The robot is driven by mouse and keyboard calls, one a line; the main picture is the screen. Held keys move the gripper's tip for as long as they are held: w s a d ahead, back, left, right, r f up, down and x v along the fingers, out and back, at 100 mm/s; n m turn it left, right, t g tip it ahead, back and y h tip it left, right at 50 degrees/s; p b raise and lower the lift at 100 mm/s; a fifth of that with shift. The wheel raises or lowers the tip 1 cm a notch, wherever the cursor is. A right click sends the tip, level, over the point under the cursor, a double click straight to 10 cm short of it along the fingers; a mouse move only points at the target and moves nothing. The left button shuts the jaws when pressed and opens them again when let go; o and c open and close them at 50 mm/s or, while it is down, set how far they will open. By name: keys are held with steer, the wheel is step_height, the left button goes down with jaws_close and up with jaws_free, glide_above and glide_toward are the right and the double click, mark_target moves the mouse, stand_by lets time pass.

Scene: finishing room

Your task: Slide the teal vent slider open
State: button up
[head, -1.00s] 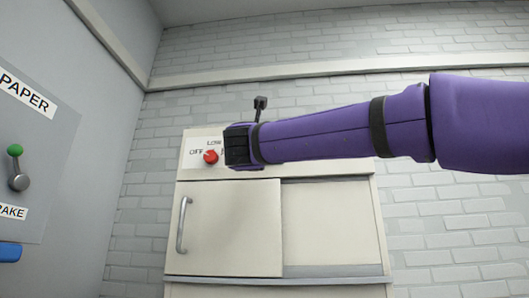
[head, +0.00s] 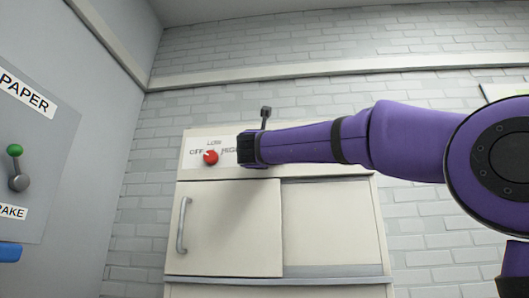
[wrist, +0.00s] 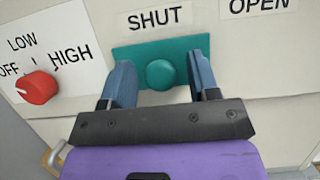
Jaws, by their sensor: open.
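The teal vent slider (wrist: 161,76) shows in the wrist view as a flat teal plate with a round teal knob. The knob sits below the SHUT label (wrist: 155,20); the OPEN label (wrist: 262,5) is further right. My gripper (wrist: 159,62) is open, with one blue finger on each side of the knob. Gaps show between the fingers and the knob, and nothing is gripped. In the head view my gripper (head: 246,149) is at the upper panel of the cabinet, and the slider is hidden there.
A red knob (head: 211,157) marked OFF, LOW and HIGH is just left of my gripper. Below is a cabinet door (head: 225,228) with a metal handle (head: 183,225). A wall panel with a green-tipped lever (head: 16,165) is at far left.

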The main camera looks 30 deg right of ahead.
jaws_close()
steer(key=s+d, duration=0.5)
steer(key=d, duration=0.3)
steer(key=shift+s+d, duration=0.25)
steer(key=shift+s, duration=0.1)
jaws_free()
steer(key=shift+s+d, duration=0.1)
steer(key=shift+d, duration=0.05)
steer(key=v, duration=1.1)
